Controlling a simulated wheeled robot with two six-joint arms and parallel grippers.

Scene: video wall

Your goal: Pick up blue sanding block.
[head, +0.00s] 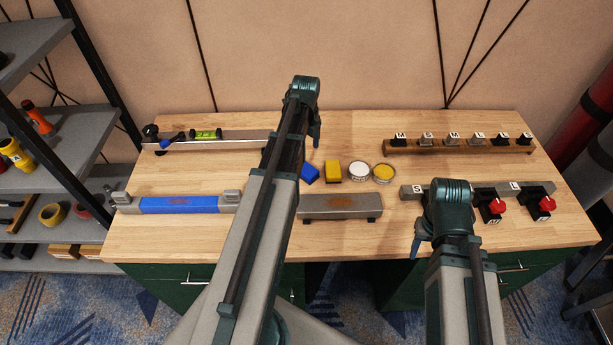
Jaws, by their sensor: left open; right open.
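The blue sanding block (310,174) lies on the wooden table near its middle, slightly turned, just right of my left arm. My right gripper (416,246) is open and empty near the table's front edge, well to the right of the blue block.
A grey bar (340,206) lies in front. A blue-bodied tool (180,204) lies left. A rail (460,147) with several small blocks is back right; red-knobbed switches (491,207) are front right.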

